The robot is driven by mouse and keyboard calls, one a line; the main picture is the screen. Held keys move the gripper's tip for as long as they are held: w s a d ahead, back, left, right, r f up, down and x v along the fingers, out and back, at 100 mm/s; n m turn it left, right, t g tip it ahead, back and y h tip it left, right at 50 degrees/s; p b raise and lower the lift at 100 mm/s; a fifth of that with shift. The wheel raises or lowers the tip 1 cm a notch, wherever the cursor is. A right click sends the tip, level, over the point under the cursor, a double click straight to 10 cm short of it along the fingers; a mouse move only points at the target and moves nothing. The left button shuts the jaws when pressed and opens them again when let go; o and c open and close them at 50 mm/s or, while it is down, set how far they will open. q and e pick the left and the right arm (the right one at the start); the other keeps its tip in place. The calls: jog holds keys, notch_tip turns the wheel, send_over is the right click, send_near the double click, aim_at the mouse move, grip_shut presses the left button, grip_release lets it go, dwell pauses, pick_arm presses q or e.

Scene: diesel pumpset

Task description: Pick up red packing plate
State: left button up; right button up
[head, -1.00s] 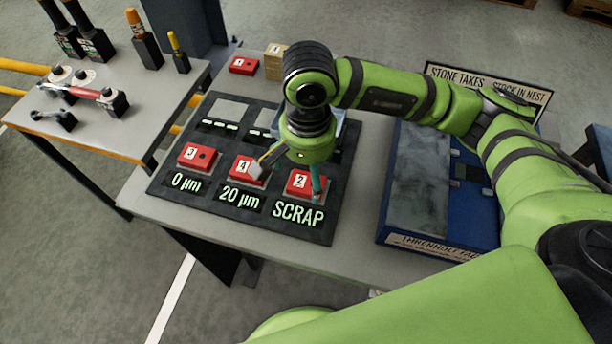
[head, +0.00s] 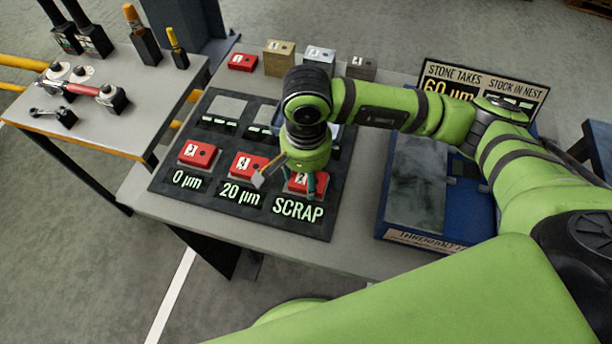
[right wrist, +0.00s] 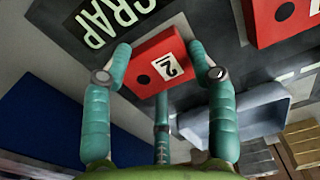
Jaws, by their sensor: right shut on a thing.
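Several red plates with number labels are in view. A red plate labelled 2 (head: 296,188) is at the SCRAP place of the dark board (head: 228,208). My right gripper (head: 290,182) is over it, pointing down, and hides part of it. In the right wrist view the gripper (right wrist: 160,68) has its teal fingers on opposite sides of this plate (right wrist: 153,62), shut on it. Two more red plates lie on the board, one at 0 µm (head: 198,154) and one at 20 µm (head: 246,165). My left gripper is not in view.
Behind the board stand a red block (head: 243,62), a tan block (head: 279,58), a pale block (head: 319,58) and a dark block (head: 361,67). A blue stone unit (head: 385,205) is to the right. A side table (head: 108,128) with tools is at left.

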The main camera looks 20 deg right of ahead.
jog(key=shift+r, duration=0.4)
jog(key=r, duration=0.1)
jog(key=r+b, duration=0.1)
jog(key=r, duration=0.1)
jog(key=shift+s+d+r+b, duration=0.1)
jog(key=shift+s+r+b, duration=0.15)
jog(key=shift+b, duration=0.1)
jog(key=s+d+r+b, duration=0.2)
jog(key=s+r+b, duration=0.4)
jog(key=s+b, duration=0.4)
jog(key=shift+s+r, duration=0.35)
jog(key=shift+s, duration=0.15)
